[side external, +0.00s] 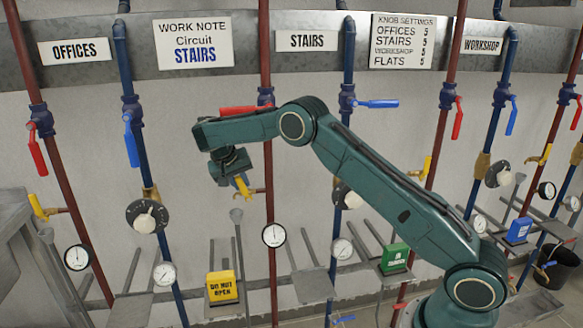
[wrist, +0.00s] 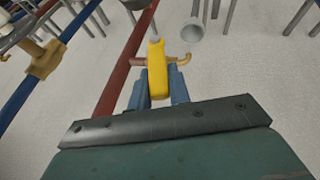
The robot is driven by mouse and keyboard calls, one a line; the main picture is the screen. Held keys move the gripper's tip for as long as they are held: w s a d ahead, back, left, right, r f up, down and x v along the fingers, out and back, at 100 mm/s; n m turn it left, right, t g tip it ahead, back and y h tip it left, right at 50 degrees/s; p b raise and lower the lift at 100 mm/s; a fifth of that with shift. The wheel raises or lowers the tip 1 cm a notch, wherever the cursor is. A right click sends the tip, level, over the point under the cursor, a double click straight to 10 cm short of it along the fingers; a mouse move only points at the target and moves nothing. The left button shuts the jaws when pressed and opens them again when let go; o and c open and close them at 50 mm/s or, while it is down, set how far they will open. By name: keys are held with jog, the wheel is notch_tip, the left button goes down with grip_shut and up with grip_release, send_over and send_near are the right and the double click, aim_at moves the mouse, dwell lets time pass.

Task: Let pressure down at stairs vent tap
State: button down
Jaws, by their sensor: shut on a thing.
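The stairs vent tap is on the red pipe (side external: 267,205) below the STAIRS sign (side external: 307,41). Its yellow lever (wrist: 157,68) sits between the two blue fingers of my gripper (wrist: 160,92). The brass spout (wrist: 180,61) shows beyond the lever in the wrist view. In the side view my gripper (side external: 240,185) is shut on the lever from the left of the pipe, and my wrist hides part of it. A grey funnel (side external: 236,215) stands below; it also shows in the wrist view (wrist: 193,31). I cannot see any flow from the spout.
The stairs red lever (side external: 243,109) and blue lever (side external: 377,103) lie crosswise to their pipes. The offices red lever (side external: 38,152) and blue lever (side external: 130,140) hang along theirs. A gauge (side external: 274,235), a yellow "do not open" box (side external: 222,287) and a green box (side external: 395,257) are nearby.

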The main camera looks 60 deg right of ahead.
jog(key=shift+w, duration=0.15)
dwell(0.5)
jog(key=c, duration=1.3)
grip_release()
jog(key=shift+a, duration=0.15)
jog(key=shift+a+r, duration=0.2)
jog(key=shift+r, duration=0.2)
jog(key=shift+a+r, duration=0.1)
jog(key=shift+a, duration=0.2)
jog(key=a, duration=1.1)
jog(key=shift+s+a, duration=0.25)
jog(key=shift+s, duration=0.05)
